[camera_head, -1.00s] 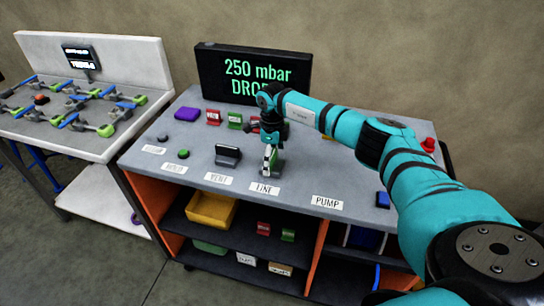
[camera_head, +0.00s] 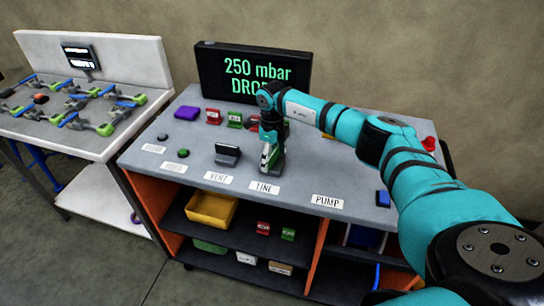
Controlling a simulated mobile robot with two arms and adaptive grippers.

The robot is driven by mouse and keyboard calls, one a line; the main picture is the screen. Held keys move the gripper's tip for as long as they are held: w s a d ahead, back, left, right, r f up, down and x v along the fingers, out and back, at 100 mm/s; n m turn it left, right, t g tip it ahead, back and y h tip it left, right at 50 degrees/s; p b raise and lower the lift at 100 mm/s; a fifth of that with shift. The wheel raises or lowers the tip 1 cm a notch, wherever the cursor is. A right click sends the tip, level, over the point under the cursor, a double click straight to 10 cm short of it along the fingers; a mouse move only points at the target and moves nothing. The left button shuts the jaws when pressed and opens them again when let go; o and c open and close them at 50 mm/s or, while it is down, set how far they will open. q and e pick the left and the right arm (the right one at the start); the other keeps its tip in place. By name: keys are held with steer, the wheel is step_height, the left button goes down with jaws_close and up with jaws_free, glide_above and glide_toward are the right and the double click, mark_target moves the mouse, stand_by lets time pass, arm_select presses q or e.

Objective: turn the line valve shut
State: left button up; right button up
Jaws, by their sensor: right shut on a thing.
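The line valve (camera_head: 277,166) stands on the grey bench top behind the LINE label (camera_head: 264,188). My right gripper (camera_head: 268,155) points down and is shut on the line valve's handle, hiding most of it. The display (camera_head: 255,72) at the back of the bench reads "250 mbar" with a word starting "DRO" below, partly covered by my right arm. My left gripper is not in view.
The dark vent valve (camera_head: 228,155) stands left of my right gripper, behind the VENT label (camera_head: 218,178). Red and green tags (camera_head: 235,119) and a purple block (camera_head: 186,113) lie further back. A blue block (camera_head: 383,198) lies at the right, near the PUMP label (camera_head: 327,202).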

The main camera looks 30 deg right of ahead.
mark_target(272, 154)
steer(key=m, duration=0.4)
steer(key=shift+m, duration=0.3)
steer(key=m, duration=0.3)
steer(key=shift+r+m, duration=0.1)
steer(key=shift+m, duration=0.2)
steer(key=m, duration=0.3)
steer(key=shift+w+m+p, duration=0.1)
steer(key=shift+m+p, duration=0.55)
steer(key=shift+m, duration=1.55)
steer(key=o, duration=1.1)
steer(key=shift+o, duration=0.2)
step_height(272, 154, up, 12)
